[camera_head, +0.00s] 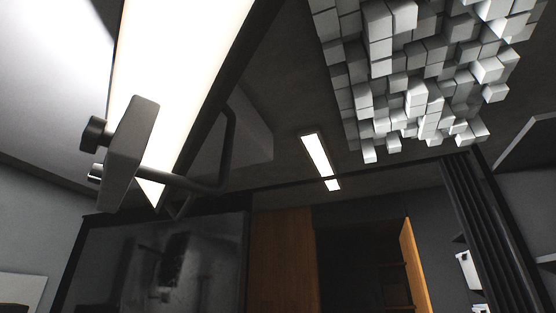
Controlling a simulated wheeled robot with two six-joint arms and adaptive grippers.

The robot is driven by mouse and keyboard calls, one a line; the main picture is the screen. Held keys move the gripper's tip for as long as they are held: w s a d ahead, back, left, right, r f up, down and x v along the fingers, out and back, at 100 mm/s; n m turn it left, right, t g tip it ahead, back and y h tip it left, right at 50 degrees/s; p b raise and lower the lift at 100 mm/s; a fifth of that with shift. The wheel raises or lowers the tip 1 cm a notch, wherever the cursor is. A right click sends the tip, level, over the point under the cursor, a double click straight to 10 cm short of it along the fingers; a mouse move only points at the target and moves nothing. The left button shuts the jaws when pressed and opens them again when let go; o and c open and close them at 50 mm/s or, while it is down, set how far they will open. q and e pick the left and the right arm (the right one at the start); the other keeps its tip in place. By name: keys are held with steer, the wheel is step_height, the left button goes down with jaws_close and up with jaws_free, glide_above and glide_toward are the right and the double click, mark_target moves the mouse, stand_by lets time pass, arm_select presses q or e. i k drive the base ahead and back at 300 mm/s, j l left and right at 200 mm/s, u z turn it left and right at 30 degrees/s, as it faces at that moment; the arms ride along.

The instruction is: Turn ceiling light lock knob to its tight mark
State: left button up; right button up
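A long bright ceiling light (178,70) runs down from the top left of the head view. A grey block-shaped bracket (128,150) sits at its lower end. A dark round knob (95,134) sticks out from the left side of the bracket. A second, smaller knob or stub (95,172) sits below it. A dark bent bar (226,150) runs from the bracket to the right and up. No tight mark can be made out on the knobs. Neither of my grippers shows in this view.
Grey cube-shaped blocks (420,70) hang from the ceiling at the upper right. A smaller lit ceiling lamp (317,155) is further back. A wooden cabinet (283,262) with an open door (413,268) and a dark glossy panel (165,265) stand below.

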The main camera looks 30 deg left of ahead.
mark_target(96, 134)
steer(key=l+u, duration=0.15)
steer(key=u, duration=0.25)
steer(key=l+u, duration=0.2)
steer(key=u, duration=0.15)
steer(key=l+u, duration=0.2)
steer(key=u, duration=0.2)
